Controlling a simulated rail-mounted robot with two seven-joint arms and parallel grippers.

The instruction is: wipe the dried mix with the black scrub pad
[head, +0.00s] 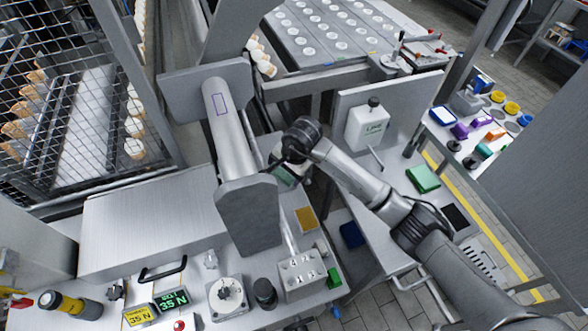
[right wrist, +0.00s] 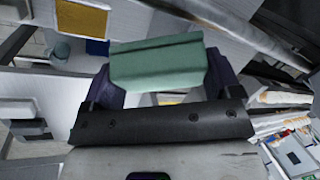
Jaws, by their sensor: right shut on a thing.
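My right gripper (head: 284,172) reaches in from the right, beside the grey cylinder and dark plate at the middle. It is shut on a grey-green block (right wrist: 157,62), which spans between its dark fingers in the right wrist view. In the head view the block is mostly hidden by the wrist. A flat black pad (head: 455,217), which looks like the black scrub pad, lies apart on the right bench, near a green pad (head: 424,179). I cannot make out the dried mix. My left gripper is not clearly in view.
A grey cylinder (head: 230,130) between plates stands left of my right gripper. A yellow-brown square (head: 306,219), a button box (head: 300,272) and a dial (head: 227,297) sit on the front bench. A white bottle (head: 367,125) stands at the back panel. A wire cage (head: 75,90) is at left.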

